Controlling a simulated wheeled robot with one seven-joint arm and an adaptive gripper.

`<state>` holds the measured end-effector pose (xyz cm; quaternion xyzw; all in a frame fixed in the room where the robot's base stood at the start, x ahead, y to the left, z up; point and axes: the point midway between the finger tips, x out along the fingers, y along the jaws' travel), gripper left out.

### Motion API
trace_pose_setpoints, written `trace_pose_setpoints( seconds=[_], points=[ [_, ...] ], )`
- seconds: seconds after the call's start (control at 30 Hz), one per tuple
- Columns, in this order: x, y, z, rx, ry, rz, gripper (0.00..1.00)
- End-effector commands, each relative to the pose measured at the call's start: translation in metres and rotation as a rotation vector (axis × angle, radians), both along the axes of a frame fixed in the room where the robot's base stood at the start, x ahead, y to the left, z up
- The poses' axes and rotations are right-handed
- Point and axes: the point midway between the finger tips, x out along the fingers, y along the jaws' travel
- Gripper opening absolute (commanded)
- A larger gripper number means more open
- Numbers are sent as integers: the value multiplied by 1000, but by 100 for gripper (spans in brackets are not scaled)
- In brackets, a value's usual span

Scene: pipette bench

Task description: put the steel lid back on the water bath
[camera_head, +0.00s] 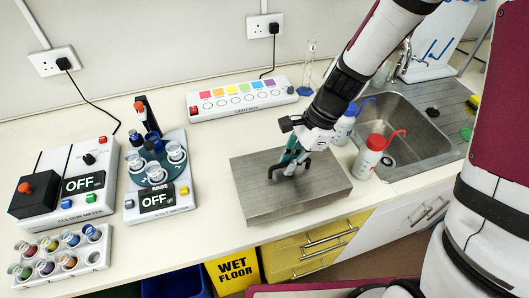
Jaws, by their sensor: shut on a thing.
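The steel lid (325,180) is a flat grey plate in the middle of the bench. It lies over the steel box of the water bath (300,205), whose front side shows below it. The lid looks level and covers the box top; I cannot tell whether a small gap is left between them. My gripper (288,173) points down at the middle of the lid and is shut on it, at its handle. The fingers mostly hide the handle.
A red-capped wash bottle (369,158) stands close to the right of the bath, with a blue-capped one (344,124) behind it. The sink (405,125) is further right. The spinner device (160,185) is at left, the light box (243,98) behind. Bare bench lies between.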

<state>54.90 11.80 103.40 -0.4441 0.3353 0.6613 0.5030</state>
Motion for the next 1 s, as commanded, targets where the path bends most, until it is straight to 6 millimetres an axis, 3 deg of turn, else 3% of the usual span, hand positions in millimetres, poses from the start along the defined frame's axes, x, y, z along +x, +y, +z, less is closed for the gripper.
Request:
trace_pose_setpoints(
  seconds=[0.2, 0.4, 0.6, 0.8, 1.0],
  points=[
    [40, 34, -5, 0, -2, 5, 0],
    [62, 51, -7, 1, -2, 2, 0],
    [73, 61, -9, 0, -1, 3, 0],
    [71, 59, -35, 0, 3, 0, 0],
    [72, 60, -44, 0, -1, 2, 0]
  ],
)
